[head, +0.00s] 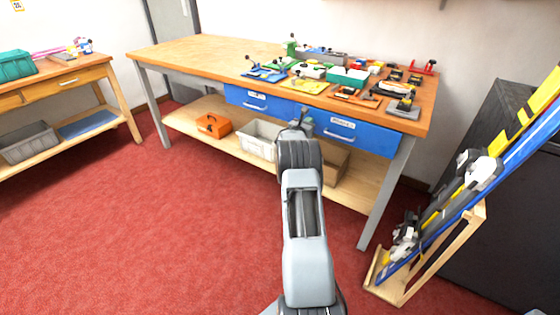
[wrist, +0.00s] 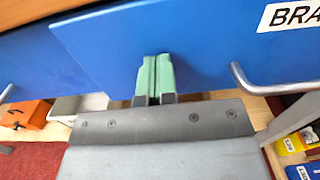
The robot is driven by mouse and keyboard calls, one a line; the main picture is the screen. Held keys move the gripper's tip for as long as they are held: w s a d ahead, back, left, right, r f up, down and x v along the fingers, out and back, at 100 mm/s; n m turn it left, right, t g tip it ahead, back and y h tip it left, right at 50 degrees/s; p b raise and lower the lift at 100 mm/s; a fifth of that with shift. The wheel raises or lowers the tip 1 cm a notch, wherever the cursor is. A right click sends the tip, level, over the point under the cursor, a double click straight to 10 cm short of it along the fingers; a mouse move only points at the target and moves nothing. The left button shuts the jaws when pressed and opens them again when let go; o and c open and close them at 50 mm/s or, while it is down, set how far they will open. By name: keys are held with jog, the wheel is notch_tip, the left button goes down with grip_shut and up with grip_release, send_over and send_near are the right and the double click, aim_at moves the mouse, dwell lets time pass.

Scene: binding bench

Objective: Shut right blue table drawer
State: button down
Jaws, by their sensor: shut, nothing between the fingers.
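The right blue drawer (head: 372,139) hangs under the right part of the wooden workbench. Its front stands a little proud of the left blue drawer (head: 240,97). In the wrist view the right drawer front (wrist: 205,55) fills the middle, with a metal handle and a white label starting "BRA" at right. My gripper (wrist: 153,78) is shut and empty, its green fingertips at the drawer front, left of the handle. I cannot tell whether they touch it. In the head view my arm partly hides the drawer's left end.
The bench top (head: 190,52) carries several tools and trays. On the lower shelf are an orange toolbox (head: 213,125) and a grey bin (head: 257,138). A tilted blue rack (head: 450,205) stands right of the bench. Red floor in front is clear.

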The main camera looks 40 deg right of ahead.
jog(key=shift+b+x, duration=0.3)
jog(key=shift+x, duration=0.8)
jog(key=shift+d+r, duration=0.15)
jog(key=shift+r, duration=0.05)
jog(key=shift+s, duration=0.1)
jog(key=w+v, duration=0.1)
jog(key=v, duration=1.3)
jog(key=shift+a+f, duration=0.15)
jog(key=shift+a, duration=0.2)
